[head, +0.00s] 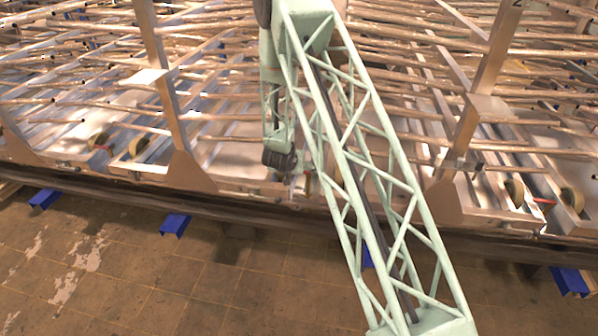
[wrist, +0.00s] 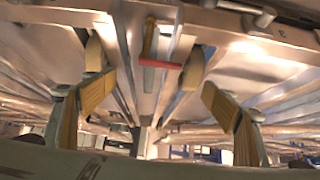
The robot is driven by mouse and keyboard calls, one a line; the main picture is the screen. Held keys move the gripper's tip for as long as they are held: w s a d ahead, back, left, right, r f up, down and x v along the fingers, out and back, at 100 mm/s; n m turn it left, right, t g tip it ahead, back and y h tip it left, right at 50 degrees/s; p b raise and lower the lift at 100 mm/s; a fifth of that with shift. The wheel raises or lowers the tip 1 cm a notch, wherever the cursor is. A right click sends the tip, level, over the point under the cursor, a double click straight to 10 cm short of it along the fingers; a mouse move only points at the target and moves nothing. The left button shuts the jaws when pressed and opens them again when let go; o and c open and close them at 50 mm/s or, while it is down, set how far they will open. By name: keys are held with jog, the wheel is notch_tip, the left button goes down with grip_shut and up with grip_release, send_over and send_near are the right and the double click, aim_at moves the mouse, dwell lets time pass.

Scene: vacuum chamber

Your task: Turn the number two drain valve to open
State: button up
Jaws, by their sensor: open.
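A valve with a red handle (wrist: 160,64) shows in the upper middle of the wrist view. The handle lies crosswise on a thin stem (wrist: 150,38). My gripper (wrist: 160,100) is open and empty. Its two tan-padded fingers stand wide apart, one on each side of the handle in the picture, with no visible contact. In the head view my gripper (head: 296,186) is small, low at the front edge of the metal frame, and partly hidden by my arm. Another red handle (head: 543,201) shows at the right.
Tan rounded discs (wrist: 193,68) flank the red handle. A pale beam with a small metal fitting (wrist: 262,18) crosses the upper right of the wrist view. Dense copper-coloured pipes (head: 420,85) and upright posts (head: 165,95) crowd the frame. The tiled floor (head: 150,270) in front is mostly open.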

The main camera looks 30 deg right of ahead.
jog(key=x, duration=1.3)
jog(key=shift+w+f+b, duration=0.15)
jog(key=shift+f+b, duration=0.05)
jog(key=shift+b, duration=0.25)
jog(key=shift+d, duration=0.15)
jog(key=shift+c, duration=0.5)
jog(key=c, duration=1)
